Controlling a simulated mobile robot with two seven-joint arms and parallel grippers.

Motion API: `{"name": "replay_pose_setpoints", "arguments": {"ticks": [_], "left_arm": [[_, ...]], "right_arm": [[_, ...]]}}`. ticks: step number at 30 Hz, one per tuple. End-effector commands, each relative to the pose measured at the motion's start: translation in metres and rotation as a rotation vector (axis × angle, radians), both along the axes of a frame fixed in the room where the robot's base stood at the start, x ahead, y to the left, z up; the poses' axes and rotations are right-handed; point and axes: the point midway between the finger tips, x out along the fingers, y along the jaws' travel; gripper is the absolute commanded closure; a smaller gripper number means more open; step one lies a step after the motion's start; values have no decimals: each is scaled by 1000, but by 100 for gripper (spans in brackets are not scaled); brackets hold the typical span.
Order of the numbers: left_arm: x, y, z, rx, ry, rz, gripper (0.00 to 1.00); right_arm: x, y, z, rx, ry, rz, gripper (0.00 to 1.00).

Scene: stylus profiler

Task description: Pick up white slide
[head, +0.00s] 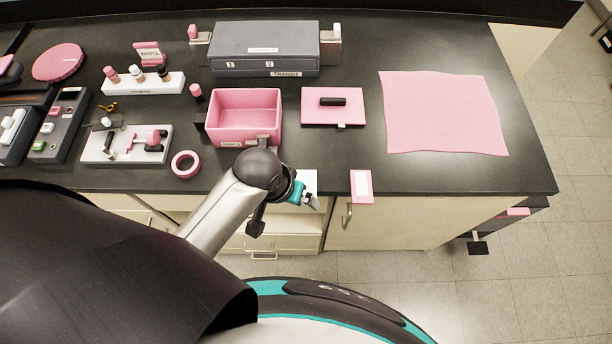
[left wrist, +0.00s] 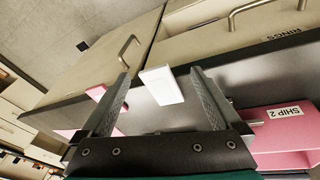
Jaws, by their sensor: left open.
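The white slide (head: 308,180) lies at the front edge of the black counter, partly hidden by my left gripper in the head view. In the left wrist view the white slide (left wrist: 162,86) shows as a plain white block with one end out past the counter edge. My left gripper (head: 308,200) is in front of that edge, close to the slide. In the left wrist view its two fingers (left wrist: 160,74) are spread with the slide between them in the picture; I see no clear contact. My right gripper is not in view.
A pink card with a white panel (head: 361,186) overhangs the edge to the right. Behind the arm stand a pink open box (head: 246,92) and a pink tape ring (head: 185,164). A pink lid (head: 333,117) and pink cloth (head: 440,118) lie further right. Cabinet handles protrude below.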

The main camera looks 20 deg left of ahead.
Motion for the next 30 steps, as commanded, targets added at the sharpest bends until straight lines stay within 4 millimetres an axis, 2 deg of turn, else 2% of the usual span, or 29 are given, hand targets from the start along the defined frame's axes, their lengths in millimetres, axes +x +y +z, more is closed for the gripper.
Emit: {"name": "replay_pose_setpoints", "arguments": {"ticks": [1,5,9,13,18,24,26,30], "left_arm": [[3,-3,22,-7,-7,-3,3],[21,-17,37,-33,35,37,3],[36,-25,64,-37,95,92,3],[47,-24,91,-1,158,163,3],[54,-11,116,72,218,260,3],[56,-2,125,116,246,320,3],[55,-2,119,121,251,326,3],[55,-2,92,122,252,326,3]], "right_arm": [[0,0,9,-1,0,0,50],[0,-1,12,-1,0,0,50],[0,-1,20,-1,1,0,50],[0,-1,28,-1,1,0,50],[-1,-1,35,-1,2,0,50],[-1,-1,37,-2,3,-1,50],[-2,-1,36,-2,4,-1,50],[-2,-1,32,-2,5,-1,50]]}}
